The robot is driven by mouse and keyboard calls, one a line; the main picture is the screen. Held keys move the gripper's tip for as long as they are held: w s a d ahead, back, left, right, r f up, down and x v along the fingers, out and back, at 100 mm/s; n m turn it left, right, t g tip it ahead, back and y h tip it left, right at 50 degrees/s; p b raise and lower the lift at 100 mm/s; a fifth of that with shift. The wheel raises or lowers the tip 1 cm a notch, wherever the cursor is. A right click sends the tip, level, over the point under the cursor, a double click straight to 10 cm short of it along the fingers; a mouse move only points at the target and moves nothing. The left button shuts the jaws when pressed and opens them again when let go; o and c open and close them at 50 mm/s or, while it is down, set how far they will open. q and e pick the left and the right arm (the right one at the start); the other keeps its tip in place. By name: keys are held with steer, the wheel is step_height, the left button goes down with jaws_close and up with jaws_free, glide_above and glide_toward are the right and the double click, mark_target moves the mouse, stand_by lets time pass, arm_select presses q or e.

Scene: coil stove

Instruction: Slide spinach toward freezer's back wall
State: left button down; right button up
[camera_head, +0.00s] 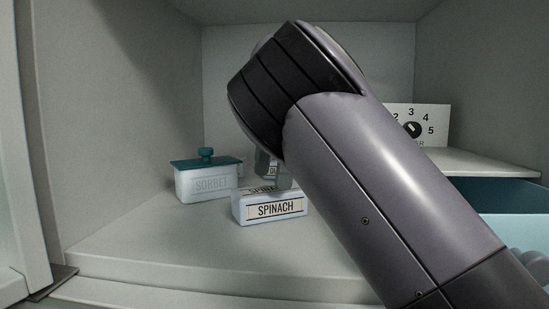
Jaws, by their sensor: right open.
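The spinach package (273,210) is a small pale box with a SPINACH label on its front and top. It stands on the freezer floor (215,248), right of the sorbet tub. The freezer's back wall (222,75) shows behind my arm. My right gripper (272,178) is open, pointing down at the rear top of the spinach. My arm hides most of it, and I cannot tell whether it touches the box. My left gripper is not in view.
A white sorbet tub (208,184) with a teal lid stands left of the spinach, with another item partly hidden behind it. A numbered dial panel (437,125), a shelf (485,162) and a teal bin (515,200) are at the right. The front floor is clear.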

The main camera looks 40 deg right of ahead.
mark_target(269, 189)
steer(key=f, duration=0.5)
steer(key=shift+w+a, duration=0.15)
steer(key=shift+a, duration=0.2)
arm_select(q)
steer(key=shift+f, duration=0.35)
